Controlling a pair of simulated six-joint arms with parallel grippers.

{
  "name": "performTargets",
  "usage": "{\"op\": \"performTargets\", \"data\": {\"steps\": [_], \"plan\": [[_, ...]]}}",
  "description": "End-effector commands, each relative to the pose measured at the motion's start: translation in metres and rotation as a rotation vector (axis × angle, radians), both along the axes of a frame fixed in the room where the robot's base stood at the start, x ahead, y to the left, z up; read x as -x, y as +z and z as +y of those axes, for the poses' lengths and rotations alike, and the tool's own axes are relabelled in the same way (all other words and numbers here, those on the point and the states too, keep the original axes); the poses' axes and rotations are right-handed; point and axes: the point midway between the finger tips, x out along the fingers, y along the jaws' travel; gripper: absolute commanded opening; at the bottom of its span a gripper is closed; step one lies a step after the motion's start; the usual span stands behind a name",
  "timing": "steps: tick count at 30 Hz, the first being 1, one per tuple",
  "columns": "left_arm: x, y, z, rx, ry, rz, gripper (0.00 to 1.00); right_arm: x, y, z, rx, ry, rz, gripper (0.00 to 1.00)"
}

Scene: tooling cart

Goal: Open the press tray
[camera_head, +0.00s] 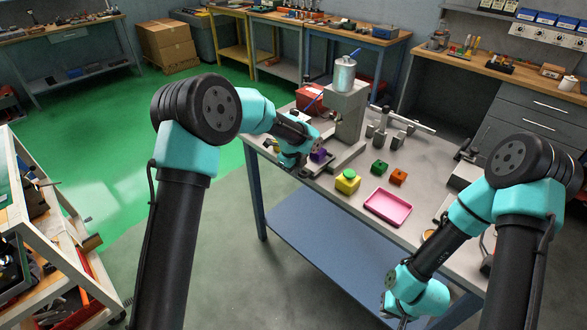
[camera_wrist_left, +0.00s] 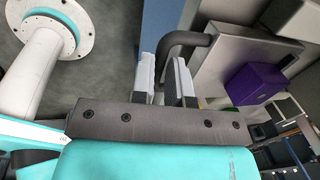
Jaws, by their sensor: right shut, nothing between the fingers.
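The press (camera_head: 345,112) is a grey stand with a metal cylinder on top, at the left end of the grey cart top. A purple block (camera_head: 321,155) lies on its low tray; the block also shows in the left wrist view (camera_wrist_left: 254,84), on the flat grey tray plate (camera_wrist_left: 226,60). A dark bent handle (camera_wrist_left: 190,39) sticks out from the tray. My left gripper (camera_wrist_left: 163,70) is at the handle, its fingers closed on either side of the bar. In the head view my left gripper (camera_head: 303,158) partly hides the tray. My right gripper (camera_head: 403,321) is shut and empty, low at the frame's edge.
Open floor lies left of the cart.

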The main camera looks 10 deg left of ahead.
Motion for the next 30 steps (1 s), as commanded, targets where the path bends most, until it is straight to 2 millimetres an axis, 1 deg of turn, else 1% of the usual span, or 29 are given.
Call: {"op": "performTargets", "data": {"steps": [1, 6, 7, 14, 17, 20, 23, 30], "plan": [[0.000, 0.000, 0.000, 0.000, 0.000, 0.000, 0.20, 0.000, 0.000, 0.000, 0.000, 0.000, 0.000, 0.00], [0.000, 0.000, 0.000, 0.000, 0.000, 0.000, 0.36, 0.000, 0.000, 0.000, 0.000, 0.000, 0.000, 0.00], [0.000, 0.000, 0.000, 0.000, 0.000, 0.000, 0.38, 0.000, 0.000, 0.000, 0.000, 0.000, 0.000, 0.00], [0.000, 0.000, 0.000, 0.000, 0.000, 0.000, 0.38, 0.000, 0.000, 0.000, 0.000, 0.000, 0.000, 0.00], [0.000, 0.004, 0.000, 0.001, 0.001, -0.001, 0.38, 0.000, 0.000, 0.000, 0.000, 0.000, 0.000, 0.00], [0.001, 0.011, 0.001, 0.000, 0.001, -0.002, 0.38, 0.000, 0.000, 0.000, 0.000, 0.000, 0.000, 0.00], [0.003, 0.024, 0.002, 0.001, 0.001, -0.003, 0.38, 0.000, 0.000, 0.000, 0.000, 0.000, 0.000, 0.00], [0.009, 0.067, 0.006, 0.001, 0.000, -0.004, 0.38, 0.000, 0.000, 0.000, 0.000, 0.000, 0.000, 0.00]]}}
